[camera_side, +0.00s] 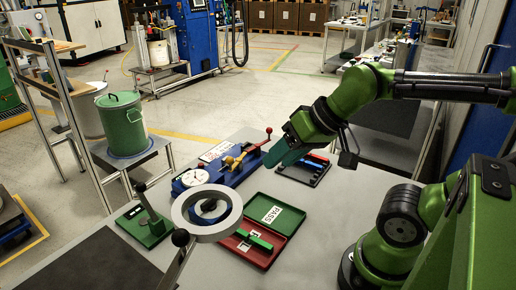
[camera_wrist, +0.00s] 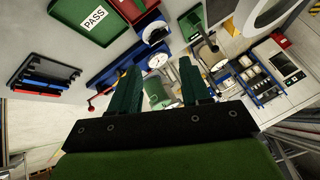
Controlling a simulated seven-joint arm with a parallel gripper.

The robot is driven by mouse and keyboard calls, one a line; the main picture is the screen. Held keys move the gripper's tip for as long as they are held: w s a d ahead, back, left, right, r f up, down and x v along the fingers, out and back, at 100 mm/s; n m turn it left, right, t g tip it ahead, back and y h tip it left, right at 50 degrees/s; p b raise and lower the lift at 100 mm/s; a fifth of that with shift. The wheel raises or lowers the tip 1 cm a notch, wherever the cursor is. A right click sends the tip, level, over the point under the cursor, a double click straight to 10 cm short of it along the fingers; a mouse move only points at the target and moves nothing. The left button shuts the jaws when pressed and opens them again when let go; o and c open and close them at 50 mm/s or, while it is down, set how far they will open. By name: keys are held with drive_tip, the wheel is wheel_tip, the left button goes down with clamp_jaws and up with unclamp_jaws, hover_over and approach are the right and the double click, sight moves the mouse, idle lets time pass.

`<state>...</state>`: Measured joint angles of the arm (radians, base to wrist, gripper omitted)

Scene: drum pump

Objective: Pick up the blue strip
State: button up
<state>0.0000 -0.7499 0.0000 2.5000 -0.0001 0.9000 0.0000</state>
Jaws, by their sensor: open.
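My gripper (camera_side: 281,156) is open, with its two green fingers apart and nothing seen between them; they also show in the wrist view (camera_wrist: 158,84). In the side view it is above the table, just left of a black tray (camera_side: 292,177). A blue strip (camera_side: 316,159) lies in that tray, partly behind the gripper and apart from it. In the wrist view the tray is at the left, well outside the fingers, with blue (camera_wrist: 42,79) and red strips lying in it side by side.
A blue fixture with a white dial (camera_side: 194,178) and red-tipped lever stands left of the gripper. An open box with a green PASS lid (camera_side: 272,214) and red base lies in front, holding a green strip. A ring magnifier (camera_side: 206,213) and green stand (camera_side: 145,226) are nearer.

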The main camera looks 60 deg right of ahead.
drive_tip(key=m+g+h, duration=0.2)
drive_tip(key=m+g, duration=0.5)
drive_tip(key=m, duration=2.5)
hover_over(314, 164)
wheel_tip(314, 164, down, 7)
wheel_tip(314, 164, down, 16)
drive_tip(key=shift+r, duration=0.1)
